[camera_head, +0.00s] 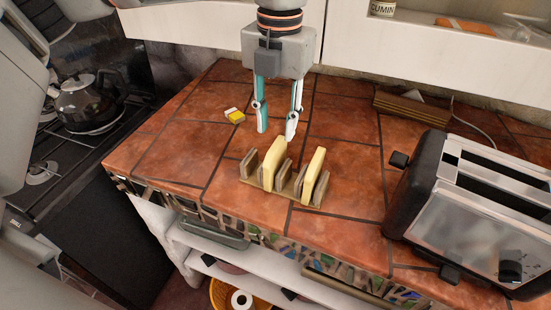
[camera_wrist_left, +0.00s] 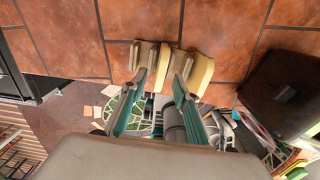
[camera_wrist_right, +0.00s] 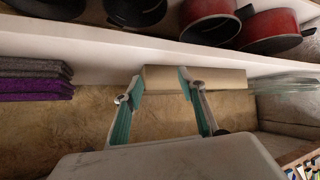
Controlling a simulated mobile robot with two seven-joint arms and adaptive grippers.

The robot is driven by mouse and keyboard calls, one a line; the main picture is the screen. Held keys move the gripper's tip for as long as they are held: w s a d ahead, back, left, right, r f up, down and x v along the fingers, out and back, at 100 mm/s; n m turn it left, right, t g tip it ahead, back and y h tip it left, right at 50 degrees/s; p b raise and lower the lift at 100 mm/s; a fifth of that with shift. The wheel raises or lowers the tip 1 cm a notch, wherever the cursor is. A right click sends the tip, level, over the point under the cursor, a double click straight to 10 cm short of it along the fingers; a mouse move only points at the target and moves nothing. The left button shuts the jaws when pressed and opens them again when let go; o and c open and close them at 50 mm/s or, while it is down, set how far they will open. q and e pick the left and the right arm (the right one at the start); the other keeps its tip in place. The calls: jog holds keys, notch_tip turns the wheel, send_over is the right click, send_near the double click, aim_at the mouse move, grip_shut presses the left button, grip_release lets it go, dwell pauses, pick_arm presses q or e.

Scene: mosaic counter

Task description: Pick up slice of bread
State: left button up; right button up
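Two pale slices of bread stand upright in a wooden rack (camera_head: 249,165) on the tiled counter: a left slice (camera_head: 273,163) and a right slice (camera_head: 313,172). My left gripper (camera_head: 278,128) points down just behind the rack in the head view, open, with nothing visible between its fingers. In the left wrist view, the rack and both slices, including the right slice (camera_wrist_left: 201,76), lie beyond the open fingers (camera_wrist_left: 163,72). My right gripper (camera_wrist_right: 158,86) shows in the right wrist view with its fingers apart and a beige block (camera_wrist_right: 222,78) beyond them. It is not seen in the head view.
A black and silver toaster (camera_head: 470,205) stands on the counter at the right. A wooden box (camera_head: 411,107) lies at the back, and a small yellow item (camera_head: 234,115) left of my gripper. A kettle (camera_head: 85,103) sits on the stove. Counter left of the rack is clear.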

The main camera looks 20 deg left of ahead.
aim_at(276, 144)
pick_arm(q)
jog(key=shift+s+f, duration=0.2)
jog(key=shift+f, duration=0.6)
notch_tip(276, 144, down, 6)
jog(key=shift+s+r, duration=0.1)
jog(key=c, duration=0.8)
